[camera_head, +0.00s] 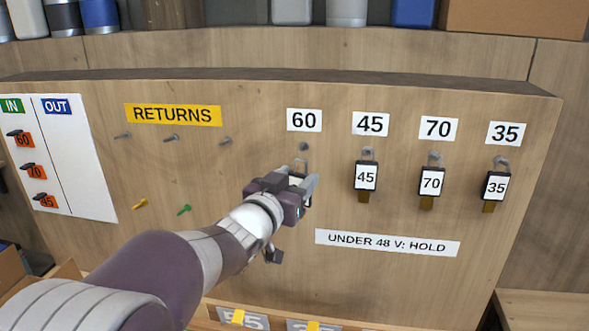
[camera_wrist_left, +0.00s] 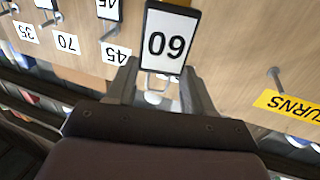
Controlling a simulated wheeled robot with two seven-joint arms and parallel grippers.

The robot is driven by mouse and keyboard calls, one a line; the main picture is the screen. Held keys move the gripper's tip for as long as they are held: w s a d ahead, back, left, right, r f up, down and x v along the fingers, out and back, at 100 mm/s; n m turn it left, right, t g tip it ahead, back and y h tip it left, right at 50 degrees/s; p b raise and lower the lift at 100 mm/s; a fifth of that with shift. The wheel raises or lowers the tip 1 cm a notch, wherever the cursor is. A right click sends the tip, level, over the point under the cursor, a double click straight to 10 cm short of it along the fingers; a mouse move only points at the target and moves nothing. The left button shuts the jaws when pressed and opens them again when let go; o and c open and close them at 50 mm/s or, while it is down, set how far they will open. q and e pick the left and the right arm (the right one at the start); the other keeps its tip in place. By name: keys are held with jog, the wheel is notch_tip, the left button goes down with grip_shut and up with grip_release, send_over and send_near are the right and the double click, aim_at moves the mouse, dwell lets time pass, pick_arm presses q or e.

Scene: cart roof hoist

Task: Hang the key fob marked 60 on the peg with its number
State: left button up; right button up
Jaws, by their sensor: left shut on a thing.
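My left gripper (camera_head: 304,180) is shut on the fob marked 60, just below the peg under the 60 label. In the left wrist view the black-framed white fob (camera_wrist_left: 168,42) shows upside down between the fingers (camera_wrist_left: 162,88), with its wire loop toward the wrist. In the head view the loop (camera_head: 300,164) shows above the fingers; the gripper hides most of the fob. The 60 peg (camera_head: 304,147) sits under its label (camera_head: 304,120). The loop looks close below the peg; I cannot tell whether they touch. My right gripper is not in view.
Fobs 45 (camera_head: 366,177), 70 (camera_head: 431,182) and 35 (camera_head: 495,187) hang on their pegs to the right. Three empty RETURNS pegs (camera_head: 171,138) are at the left. Yellow (camera_head: 140,204) and green (camera_head: 184,210) pegs stick out below them.

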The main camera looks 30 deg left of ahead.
aim_at(291, 175)
pick_arm(q)
jog(key=shift+a, duration=1)
jog(key=w, duration=0.3)
jog(key=shift+w+d+f, duration=0.1)
jog(key=shift+w+d, duration=0.05)
jog(key=shift+w, duration=0.05)
jog(key=shift+w+a+f+p, duration=0.15)
jog(key=shift+w+a, duration=0.2)
jog(key=shift+w, duration=0.6)
jog(key=shift+w+a+f+p, duration=0.1)
jog(key=shift+w+a, duration=0.2)
jog(key=shift+w, duration=0.6)
jog(key=shift+w+a+f+p, duration=0.15)
jog(key=shift+w+a, duration=0.2)
jog(key=shift+w, duration=0.6)
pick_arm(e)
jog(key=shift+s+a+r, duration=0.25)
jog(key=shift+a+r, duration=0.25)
